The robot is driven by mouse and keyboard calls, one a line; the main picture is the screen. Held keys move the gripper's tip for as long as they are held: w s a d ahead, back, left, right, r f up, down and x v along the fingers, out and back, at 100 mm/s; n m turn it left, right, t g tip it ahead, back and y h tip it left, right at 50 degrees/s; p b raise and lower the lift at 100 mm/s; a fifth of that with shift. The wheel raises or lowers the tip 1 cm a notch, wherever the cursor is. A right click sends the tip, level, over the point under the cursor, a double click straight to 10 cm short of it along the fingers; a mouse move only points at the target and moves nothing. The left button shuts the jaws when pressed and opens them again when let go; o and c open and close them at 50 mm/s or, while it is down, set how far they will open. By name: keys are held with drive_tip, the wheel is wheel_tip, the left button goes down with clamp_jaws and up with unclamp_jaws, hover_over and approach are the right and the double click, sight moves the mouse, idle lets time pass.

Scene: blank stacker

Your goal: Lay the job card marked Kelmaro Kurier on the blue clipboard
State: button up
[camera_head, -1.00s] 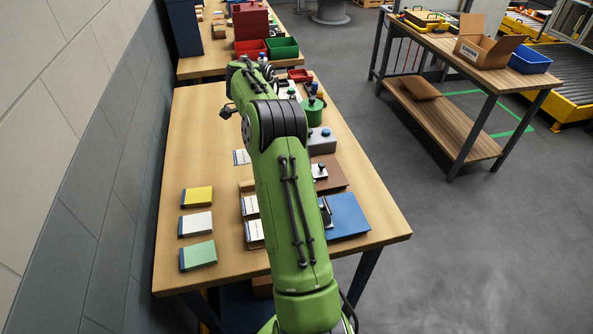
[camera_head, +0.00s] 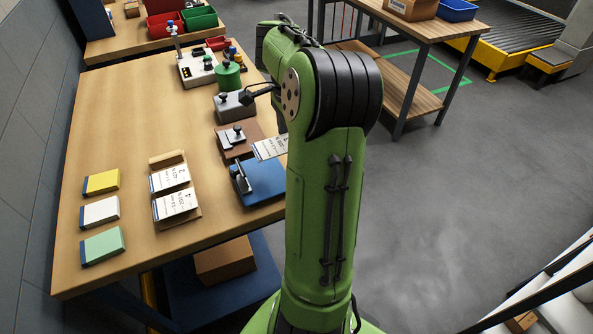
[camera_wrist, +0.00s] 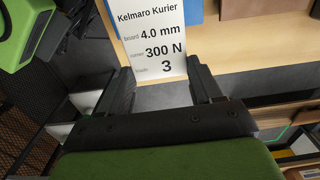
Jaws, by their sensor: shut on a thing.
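The white job card marked Kelmaro Kurier (camera_wrist: 152,35) is between the two dark fingers of my gripper (camera_wrist: 163,88) in the wrist view. The card also shows in the head view (camera_head: 270,148), jutting out left of my green arm, near the far edge of the blue clipboard and apparently above the table. The blue clipboard (camera_head: 264,187) lies at the table's right edge with a dark clip at its left; my arm hides its right end. In the wrist view, a blue strip (camera_wrist: 193,12) shows beside the card. My arm hides the gripper in the head view.
A brown clipboard (camera_head: 228,151) and a grey block (camera_head: 233,107) lie beyond the blue clipboard. A cardboard tray (camera_head: 161,221) with two white cards stands to its left. Yellow, white and green pads line the left. The table's middle is clear.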

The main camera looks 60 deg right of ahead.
wheel_tip(320, 180, down, 8)
drive_tip(key=shift+w+f+b, duration=0.1)
drive_tip(key=shift+b, duration=1.05)
drive_tip(key=shift+f, duration=0.2)
drive_tip(key=o, duration=1)
drive_tip(key=shift+r, duration=0.15)
